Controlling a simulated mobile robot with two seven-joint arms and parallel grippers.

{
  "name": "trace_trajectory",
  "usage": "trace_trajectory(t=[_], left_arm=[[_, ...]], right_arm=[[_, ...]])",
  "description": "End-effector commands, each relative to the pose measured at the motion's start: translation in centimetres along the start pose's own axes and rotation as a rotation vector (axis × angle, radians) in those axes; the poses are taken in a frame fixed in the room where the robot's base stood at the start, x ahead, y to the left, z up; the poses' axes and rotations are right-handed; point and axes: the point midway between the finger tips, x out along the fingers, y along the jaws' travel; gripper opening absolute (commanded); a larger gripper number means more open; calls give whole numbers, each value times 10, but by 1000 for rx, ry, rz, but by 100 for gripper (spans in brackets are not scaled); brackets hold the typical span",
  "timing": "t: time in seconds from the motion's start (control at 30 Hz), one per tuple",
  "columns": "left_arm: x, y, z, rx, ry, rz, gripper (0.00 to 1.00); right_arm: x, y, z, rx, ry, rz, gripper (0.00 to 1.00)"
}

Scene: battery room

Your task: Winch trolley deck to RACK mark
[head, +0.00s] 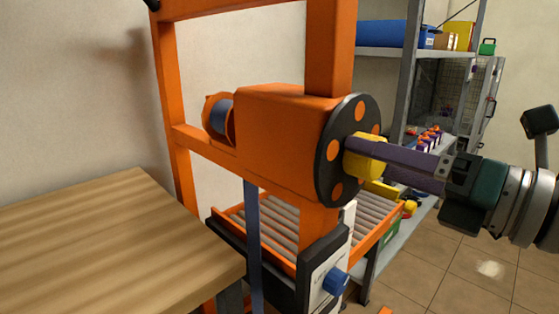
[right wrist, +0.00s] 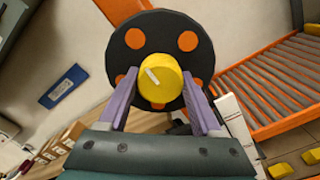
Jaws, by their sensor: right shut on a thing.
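The orange winch housing (head: 275,125) sits on an orange frame. On its right side is a black wheel (head: 340,182) with orange spots, and a yellow hub (head: 362,150) stands out from its middle. My right gripper (head: 372,160) has its purple fingers on the yellow hub. In the right wrist view the fingers flank the hub (right wrist: 158,82), which bears a white line tilted to the upper left. The trolley's roller deck (head: 370,208) shows behind and below the winch, partly hidden by it. A blue strap (head: 253,240) hangs from the winch. I cannot make out a RACK mark. My left gripper is out of view.
A wooden table (head: 110,235) fills the lower left. A white panel with a blue knob (head: 336,281) is below the winch. A grey shelf rack (head: 400,52) with boxes stands behind at the right. Tiled floor (head: 450,275) is open at the lower right.

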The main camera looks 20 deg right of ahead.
Motion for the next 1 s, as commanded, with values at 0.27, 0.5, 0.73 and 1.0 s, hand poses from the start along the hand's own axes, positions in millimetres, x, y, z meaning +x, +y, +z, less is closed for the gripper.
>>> trace_trajectory(t=[0.27, 0.5, 0.73, 1.0], left_arm=[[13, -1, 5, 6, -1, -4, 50], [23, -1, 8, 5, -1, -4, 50], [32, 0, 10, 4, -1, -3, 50], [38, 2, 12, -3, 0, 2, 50]], right_arm=[[0, 0, -2, -263, 0, 3, 10], [0, 0, -2, -491, 0, 3, 10], [0, 0, -1, -697, 0, 3, 10], [0, 0, -1, -881, -1, 1, 10]])
